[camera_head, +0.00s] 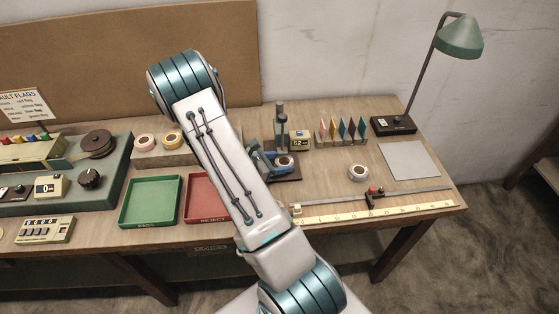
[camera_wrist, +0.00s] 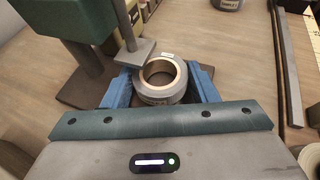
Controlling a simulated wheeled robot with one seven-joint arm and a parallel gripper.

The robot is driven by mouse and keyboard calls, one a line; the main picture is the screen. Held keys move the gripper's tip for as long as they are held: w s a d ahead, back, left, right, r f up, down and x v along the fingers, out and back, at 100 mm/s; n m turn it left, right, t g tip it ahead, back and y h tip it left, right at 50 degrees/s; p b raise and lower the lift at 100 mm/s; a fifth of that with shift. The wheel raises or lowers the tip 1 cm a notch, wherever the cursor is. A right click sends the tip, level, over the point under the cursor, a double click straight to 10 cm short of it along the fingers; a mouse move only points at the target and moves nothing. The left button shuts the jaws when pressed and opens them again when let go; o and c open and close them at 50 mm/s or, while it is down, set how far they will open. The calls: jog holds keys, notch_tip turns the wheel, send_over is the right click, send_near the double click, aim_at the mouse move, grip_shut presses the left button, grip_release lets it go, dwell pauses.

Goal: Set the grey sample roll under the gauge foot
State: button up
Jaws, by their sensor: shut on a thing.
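The grey sample roll (camera_wrist: 160,92), with a tan core, is between the blue fingers of my gripper (camera_wrist: 162,80), which is shut on it. In the head view the roll (camera_head: 285,162) and my gripper (camera_head: 265,163) show at the gauge base, partly hidden by my arm. The gauge foot (camera_wrist: 136,52) is a flat grey plate on a post, at the roll's far left side in the wrist view. It overlaps the roll's far edge in the picture; the roll's centre hole is clear of it. I cannot tell the height gap. The gauge stand (camera_head: 281,125) rises behind the roll.
Another roll (camera_head: 358,173) lies on the table to the right. A green tray (camera_head: 151,202) and a red tray (camera_head: 205,197) stand left. A ruler rail (camera_head: 375,205) runs along the front right. A gauge display (camera_head: 299,138) and coloured flags (camera_head: 341,132) stand behind.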

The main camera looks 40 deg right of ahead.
jog(key=shift+a+f, duration=0.1)
jog(key=shift+a, duration=0.05)
jog(key=shift+f, duration=0.2)
jog(key=o, duration=0.9)
jog(key=shift+o, duration=0.2)
jog(key=shift+r, duration=0.1)
